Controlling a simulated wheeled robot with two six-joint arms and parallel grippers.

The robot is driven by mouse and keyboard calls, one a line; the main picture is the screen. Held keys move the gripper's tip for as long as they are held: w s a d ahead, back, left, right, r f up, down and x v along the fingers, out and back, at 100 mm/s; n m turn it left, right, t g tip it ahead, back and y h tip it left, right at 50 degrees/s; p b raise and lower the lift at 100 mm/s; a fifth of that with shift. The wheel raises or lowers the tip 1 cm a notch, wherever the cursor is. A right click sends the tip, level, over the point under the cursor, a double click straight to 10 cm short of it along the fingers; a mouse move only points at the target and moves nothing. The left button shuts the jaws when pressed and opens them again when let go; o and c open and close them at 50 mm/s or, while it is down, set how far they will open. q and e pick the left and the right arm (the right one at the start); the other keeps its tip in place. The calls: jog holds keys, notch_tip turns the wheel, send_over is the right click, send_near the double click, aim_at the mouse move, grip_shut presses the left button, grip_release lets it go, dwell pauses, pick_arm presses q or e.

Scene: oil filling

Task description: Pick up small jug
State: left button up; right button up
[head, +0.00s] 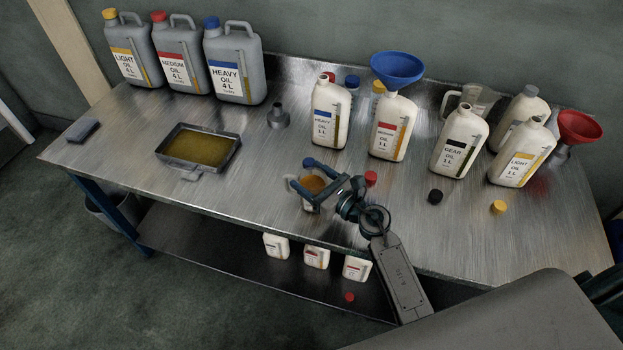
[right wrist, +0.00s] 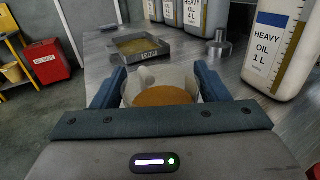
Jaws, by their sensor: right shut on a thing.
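The small jug (head: 312,184) is a clear cup with amber oil in it, near the front edge of the metal table (head: 250,180), left of the red cap. My right gripper (head: 302,174) is shut on it, with one blue finger on each side. In the right wrist view the jug (right wrist: 150,78) sits upright between the fingers, its amber oil surface facing the camera. I cannot tell whether its base touches the table. My left gripper is not in view.
A drain tray (head: 230,158) of oil lies to the left. Several 1 L bottles stand behind, one under a blue funnel (head: 397,66). Another clear jug (head: 480,98) and a red funnel (head: 580,124) are at the right. Loose caps, red (head: 371,178) and black (head: 435,196), lie in front.

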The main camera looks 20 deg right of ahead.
jog(key=shift+r+p, duration=1.45)
jog(key=shift+r, duration=0.3)
jog(key=s+a, duration=0.3)
jog(key=s, duration=0.4)
jog(key=s+a+r+p, duration=0.1)
jog(key=s+a, duration=0.2)
jog(key=s, duration=0.4)
jog(key=shift+s+a+r, duration=0.15)
jog(key=shift+s+a, duration=0.05)
